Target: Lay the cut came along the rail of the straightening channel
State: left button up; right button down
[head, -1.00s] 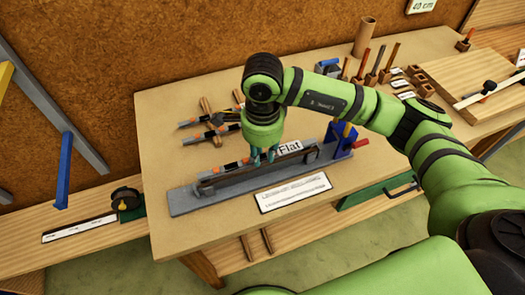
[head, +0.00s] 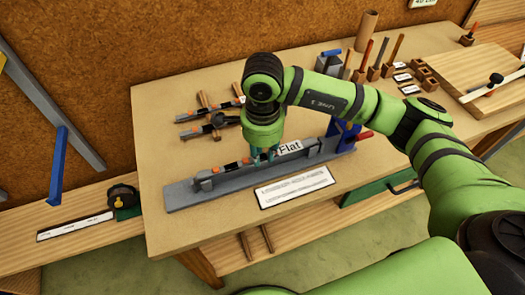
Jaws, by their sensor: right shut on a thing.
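The straightening channel (head: 182,196) is a long grey base lying along the front of the table, with a raised rail carrying orange and black marks and a "Flat" label (head: 290,147). My right gripper (head: 262,157) points down at the middle of the rail, its fingers shut on the cut came. The came looks like a thin grey strip lined up with the rail. It blends with the rail's grey, so I cannot tell its ends or whether it touches the rail. My left gripper is out of view.
A blue block with a red handle (head: 345,135) stands at the channel's right end. A white label card (head: 294,187) lies in front. Wooden holders with upright tools (head: 381,72) and a wooden board (head: 495,90) are at the back right.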

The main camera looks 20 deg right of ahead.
jog(key=shift+f, duration=0.2)
jog(key=c, duration=1)
grip_release()
jog(key=shift+r, duration=0.1)
notch_tip(320, 180, up, 12)
jog(key=shift+f, duration=0.1)
